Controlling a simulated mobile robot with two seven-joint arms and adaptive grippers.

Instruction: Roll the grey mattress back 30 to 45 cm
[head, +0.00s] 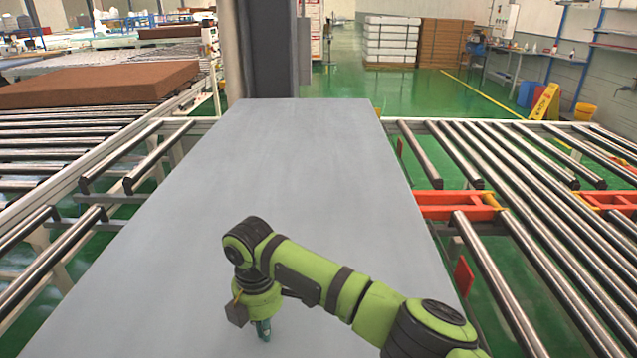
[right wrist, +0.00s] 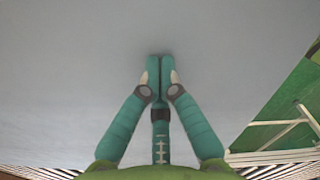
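The grey mattress (head: 250,180) lies flat as a long slab, running from the near edge of the head view away to a dark column. My right arm reaches over it from the lower right. My right gripper (head: 263,331) points down at the mattress's near part; its fingertips are at or just above the surface, and I cannot tell if they touch. In the right wrist view the fingers of the right gripper (right wrist: 159,68) are together with nothing between them, and the mattress (right wrist: 75,70) fills most of the background. My left gripper is not in view.
Metal roller conveyors lie on the left (head: 60,150) and right (head: 500,165) of the mattress. An orange-red bracket (head: 455,205) sits beside its right edge. The dark column (head: 270,50) stands at its far end. A brown slab (head: 100,84) lies at the far left.

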